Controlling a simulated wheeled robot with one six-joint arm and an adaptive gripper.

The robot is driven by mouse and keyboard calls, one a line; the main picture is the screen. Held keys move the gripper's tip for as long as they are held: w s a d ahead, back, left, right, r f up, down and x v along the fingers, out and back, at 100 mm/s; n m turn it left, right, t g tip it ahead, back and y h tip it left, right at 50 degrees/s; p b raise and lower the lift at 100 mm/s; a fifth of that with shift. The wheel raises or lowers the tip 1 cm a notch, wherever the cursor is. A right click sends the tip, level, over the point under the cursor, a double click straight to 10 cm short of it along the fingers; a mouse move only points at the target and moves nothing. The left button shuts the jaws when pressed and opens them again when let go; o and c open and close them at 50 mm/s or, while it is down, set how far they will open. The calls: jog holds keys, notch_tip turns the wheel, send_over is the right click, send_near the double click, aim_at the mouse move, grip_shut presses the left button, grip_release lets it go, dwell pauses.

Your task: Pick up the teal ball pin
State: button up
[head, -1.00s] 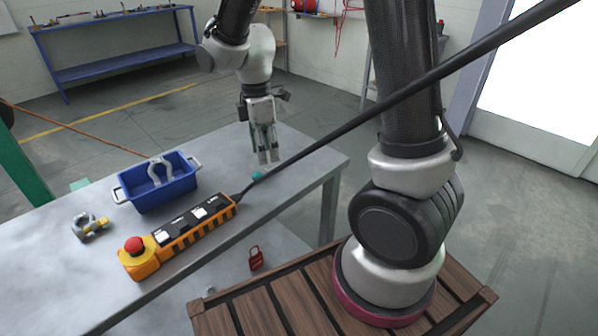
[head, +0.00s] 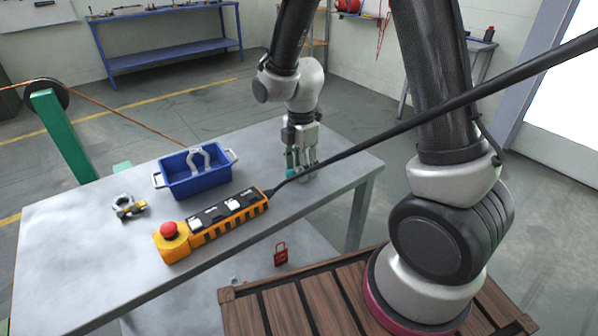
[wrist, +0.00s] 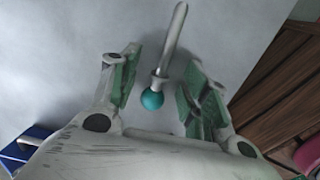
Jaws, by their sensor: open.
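The teal ball pin lies on the grey table (head: 90,240). In the wrist view the pin (wrist: 152,99) shows its teal ball nearest my gripper and its pale shaft pointing away. My gripper (wrist: 160,85) is open, with a green-padded finger on each side of the ball. I see no finger touching the pin. In the head view my gripper (head: 301,174) is low over the table's far right part, and a bit of teal (head: 291,167) shows beside its fingers.
A blue bin (head: 195,178) with a grey shackle in it stands left of my gripper. A yellow-orange pendant (head: 212,226) with a red button lies in front, its black cable crossing close to my gripper. A shackle (head: 127,206) lies at left. A red padlock (head: 281,254) is lower down.

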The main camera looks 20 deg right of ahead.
jog(key=shift+c, duration=0.3)
grip_shut()
